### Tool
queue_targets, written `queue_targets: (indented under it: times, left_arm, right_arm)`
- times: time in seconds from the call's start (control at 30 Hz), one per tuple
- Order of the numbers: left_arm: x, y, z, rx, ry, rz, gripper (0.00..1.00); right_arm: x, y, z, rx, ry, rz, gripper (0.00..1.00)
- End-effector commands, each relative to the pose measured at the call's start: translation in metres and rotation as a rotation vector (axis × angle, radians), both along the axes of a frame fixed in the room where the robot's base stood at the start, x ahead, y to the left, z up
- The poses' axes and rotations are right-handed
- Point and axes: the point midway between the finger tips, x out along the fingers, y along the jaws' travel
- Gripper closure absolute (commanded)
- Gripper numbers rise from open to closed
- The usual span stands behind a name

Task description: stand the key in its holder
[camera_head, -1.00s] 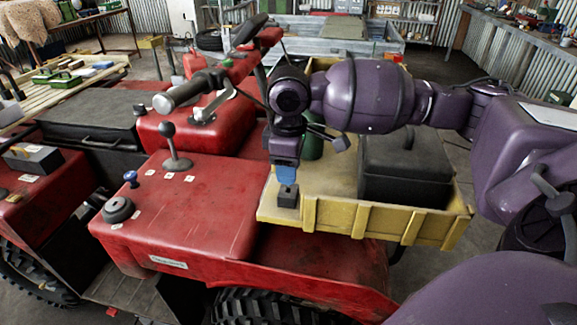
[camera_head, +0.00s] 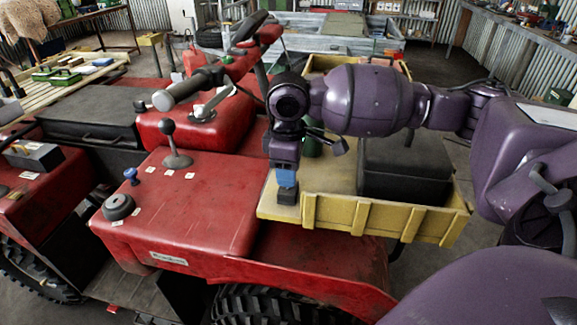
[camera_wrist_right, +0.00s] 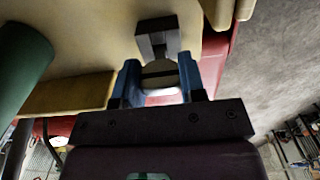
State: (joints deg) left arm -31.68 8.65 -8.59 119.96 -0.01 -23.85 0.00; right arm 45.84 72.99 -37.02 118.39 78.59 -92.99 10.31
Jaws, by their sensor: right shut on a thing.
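My right gripper (camera_head: 286,178) reaches down from above, at the near left corner of the yellow cargo box. Its blue fingers (camera_wrist_right: 160,82) are shut on the key (camera_wrist_right: 160,72), which shows only as a pale rounded piece between them in the wrist view. A small dark block, apparently the holder (camera_head: 286,196), is on the box right below the fingertips. In the wrist view the holder (camera_wrist_right: 157,36) lies just beyond the fingers and the key. The key's lower end is hidden, and I cannot tell whether it touches the holder. My left gripper is not in view.
The yellow box (camera_head: 385,222) holds a black case (camera_head: 405,168) on the right and a green cylinder (camera_wrist_right: 22,68) near my gripper. The red vehicle body (camera_head: 185,205) with a lever (camera_head: 172,145) and handlebar (camera_head: 185,90) is to the left.

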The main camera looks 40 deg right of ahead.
Motion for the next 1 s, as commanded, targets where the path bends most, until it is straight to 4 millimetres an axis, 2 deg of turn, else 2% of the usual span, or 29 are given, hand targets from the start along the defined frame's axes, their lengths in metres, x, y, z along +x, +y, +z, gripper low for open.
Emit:
queue_targets:
  times: [0.87, 0.9, 1.0]
  left_arm:
    - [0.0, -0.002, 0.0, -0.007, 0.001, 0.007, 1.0]
    - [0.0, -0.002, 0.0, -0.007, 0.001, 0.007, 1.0]
    - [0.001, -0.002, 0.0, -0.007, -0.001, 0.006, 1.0]
  right_arm:
    - [0.0, 0.0, -0.021, 0.0, 0.0, -0.001, 0.85]
    - [0.0, 0.0, -0.021, -0.001, -0.001, -0.001, 0.58]
    - [0.0, 0.0, -0.021, -0.001, -0.001, -0.001, 0.43]
